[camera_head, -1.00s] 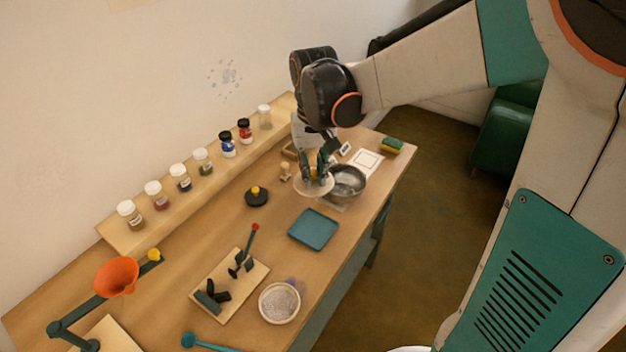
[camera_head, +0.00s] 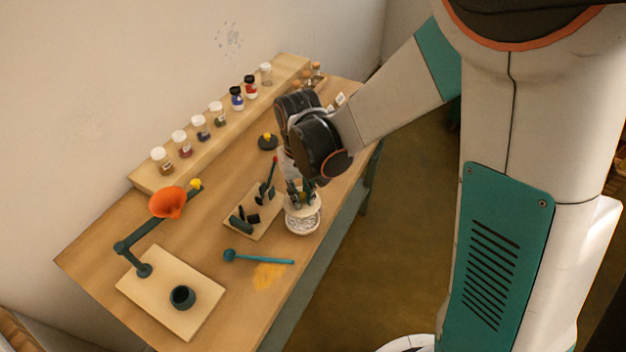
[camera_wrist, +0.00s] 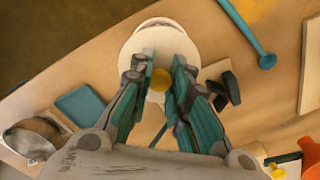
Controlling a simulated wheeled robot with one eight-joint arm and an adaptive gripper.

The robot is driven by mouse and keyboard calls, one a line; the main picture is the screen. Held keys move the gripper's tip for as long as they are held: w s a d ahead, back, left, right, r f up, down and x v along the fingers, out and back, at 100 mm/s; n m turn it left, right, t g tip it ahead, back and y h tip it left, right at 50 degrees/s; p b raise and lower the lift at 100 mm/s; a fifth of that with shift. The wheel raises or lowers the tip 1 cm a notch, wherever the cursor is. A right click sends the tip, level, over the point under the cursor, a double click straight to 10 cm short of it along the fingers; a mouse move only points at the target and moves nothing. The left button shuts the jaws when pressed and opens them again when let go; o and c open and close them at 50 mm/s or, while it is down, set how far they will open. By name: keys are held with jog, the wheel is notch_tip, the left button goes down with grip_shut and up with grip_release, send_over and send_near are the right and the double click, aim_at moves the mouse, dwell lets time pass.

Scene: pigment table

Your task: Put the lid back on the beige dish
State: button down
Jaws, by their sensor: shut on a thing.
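My gripper (camera_head: 299,194) is shut on the yellow knob (camera_wrist: 158,79) of a round cream lid (camera_wrist: 157,42). In the head view the lid (camera_head: 293,208) is held over the beige dish (camera_head: 302,224), covering its far part while the pale, speckled inside shows at the near side. In the wrist view a strip of the dish rim (camera_wrist: 160,21) shows past the lid's upper edge. The lid looks offset from the dish. I cannot tell whether they touch.
A wooden board (camera_head: 240,222) with dark tools stands left of the dish. A teal spoon (camera_head: 258,258) lies nearer. The wrist view shows a blue tray (camera_wrist: 80,105) and a metal bowl (camera_wrist: 32,138). Jars line the back shelf (camera_head: 150,180).

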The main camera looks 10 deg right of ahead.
aim_at(302, 203)
jog(key=shift+f+b, duration=1.45)
jog(key=shift+f, duration=0.85)
jog(key=shift+f+b, duration=0.9)
jog(key=shift+f, duration=0.1)
jog(key=shift+f+b, duration=0.15)
jog(key=shift+b, duration=0.4)
dwell(0.4)
jog(key=c, duration=1.4)
grip_release()
jog(key=shift+c, duration=0.2)
jog(key=shift+o, duration=0.2)
jog(key=o, duration=0.4)
jog(key=shift+o, duration=0.2)
